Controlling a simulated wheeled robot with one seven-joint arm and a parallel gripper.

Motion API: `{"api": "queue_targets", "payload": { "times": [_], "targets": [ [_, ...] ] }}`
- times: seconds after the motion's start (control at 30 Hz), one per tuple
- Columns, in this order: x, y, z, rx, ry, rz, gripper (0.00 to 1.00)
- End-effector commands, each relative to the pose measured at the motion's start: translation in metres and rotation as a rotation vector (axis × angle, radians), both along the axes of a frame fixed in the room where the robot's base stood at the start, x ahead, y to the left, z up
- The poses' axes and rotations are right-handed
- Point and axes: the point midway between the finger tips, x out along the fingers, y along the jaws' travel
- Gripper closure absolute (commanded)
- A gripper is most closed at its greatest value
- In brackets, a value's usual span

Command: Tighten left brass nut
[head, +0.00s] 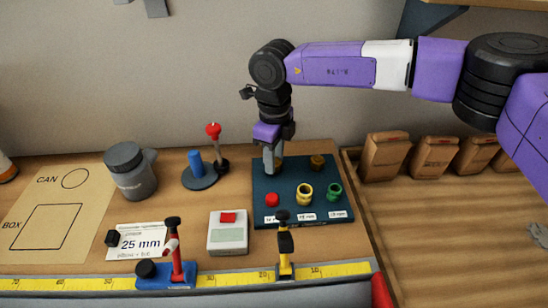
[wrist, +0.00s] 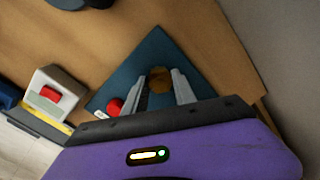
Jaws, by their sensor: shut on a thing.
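The dark blue board (head: 300,180) lies on the wooden bench. My gripper (head: 271,172) points straight down over its back left part, low at the surface. In the wrist view my gripper (wrist: 160,78) has a finger on each side of the left brass nut (wrist: 159,80) and is shut on it. In the head view the fingers hide this nut. A second brass nut (head: 317,161) sits at the back right of the board. A red fitting (head: 271,199), a yellow fitting (head: 305,194) and a green fitting (head: 334,191) stand along the front, above small white labels.
A grey box with a red button (head: 228,232) stands left of the board. A blue post stand (head: 198,174) and a grey canister (head: 131,170) are farther left. A yellow ruler (head: 220,279) with clamps runs along the front. Brown bags (head: 384,156) stand at the right.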

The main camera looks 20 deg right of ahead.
Motion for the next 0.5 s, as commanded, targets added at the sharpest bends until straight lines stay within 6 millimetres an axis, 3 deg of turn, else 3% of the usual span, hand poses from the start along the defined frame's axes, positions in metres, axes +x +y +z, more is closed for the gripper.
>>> {"api": "queue_targets", "payload": {
  "times": [0.27, 0.3, 0.4, 0.5],
  "targets": [
    [0.0007, -0.0017, 0.0014, -0.002, -0.001, -0.005, 1.0],
    [0.0007, -0.0017, 0.0014, -0.002, -0.001, -0.005, 0.62],
    [0.0006, -0.0013, 0.0011, -0.002, -0.001, -0.004, 0.46],
    [0.0004, -0.0009, 0.0008, -0.001, -0.001, -0.003, 0.46]
  ]
}}
